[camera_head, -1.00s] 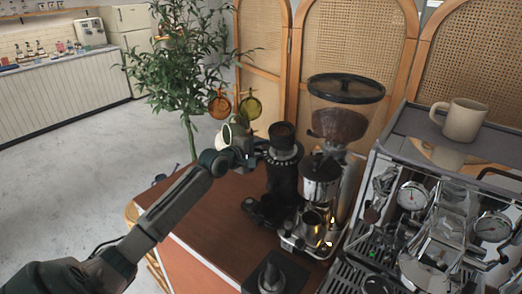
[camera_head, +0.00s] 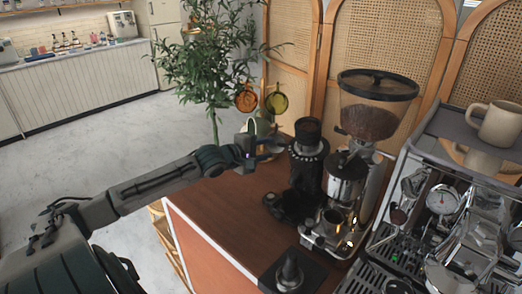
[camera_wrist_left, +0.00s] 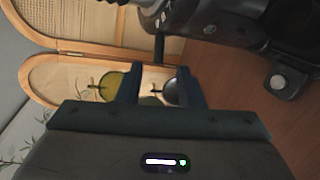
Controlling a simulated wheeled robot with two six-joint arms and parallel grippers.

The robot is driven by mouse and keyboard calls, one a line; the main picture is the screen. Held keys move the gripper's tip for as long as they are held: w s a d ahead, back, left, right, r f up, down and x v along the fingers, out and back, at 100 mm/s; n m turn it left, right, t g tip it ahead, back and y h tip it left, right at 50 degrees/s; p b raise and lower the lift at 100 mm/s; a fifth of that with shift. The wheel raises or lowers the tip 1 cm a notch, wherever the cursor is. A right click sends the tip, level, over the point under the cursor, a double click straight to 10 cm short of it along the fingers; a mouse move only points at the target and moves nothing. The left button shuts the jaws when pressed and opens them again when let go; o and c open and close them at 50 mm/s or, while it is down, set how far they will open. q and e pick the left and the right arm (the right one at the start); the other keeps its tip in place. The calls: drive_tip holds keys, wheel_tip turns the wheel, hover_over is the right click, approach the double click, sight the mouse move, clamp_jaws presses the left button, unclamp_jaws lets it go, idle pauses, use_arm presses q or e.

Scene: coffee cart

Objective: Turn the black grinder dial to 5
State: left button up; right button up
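The black grinder (camera_head: 306,178) stands upright on the brown counter, with a numbered ring dial (camera_head: 308,148) below its dark top. The dial's setting is too small to read. My left gripper (camera_head: 270,146) is to the left of the dial, at about its height, with a small gap in between. In the left wrist view my left gripper (camera_wrist_left: 160,86) has its two fingers apart with nothing held. The grinder's body (camera_wrist_left: 250,22) fills that view's upper right, and a short dark rod (camera_wrist_left: 159,47) sticks out from it towards the fingers. My right gripper is not in view.
A second grinder with a clear bean hopper (camera_head: 372,112) stands right of the black one. The espresso machine (camera_head: 440,190) with a mug (camera_head: 497,124) on top is further right. A tamper (camera_head: 289,274) sits on the counter's (camera_head: 225,215) front. The counter's left part is clear.

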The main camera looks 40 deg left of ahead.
use_arm(q)
drive_tip(key=shift+p+v, duration=0.35)
drive_tip(key=shift+v, duration=0.55)
drive_tip(key=shift+d, duration=0.15)
drive_tip(key=shift+s, duration=0.1)
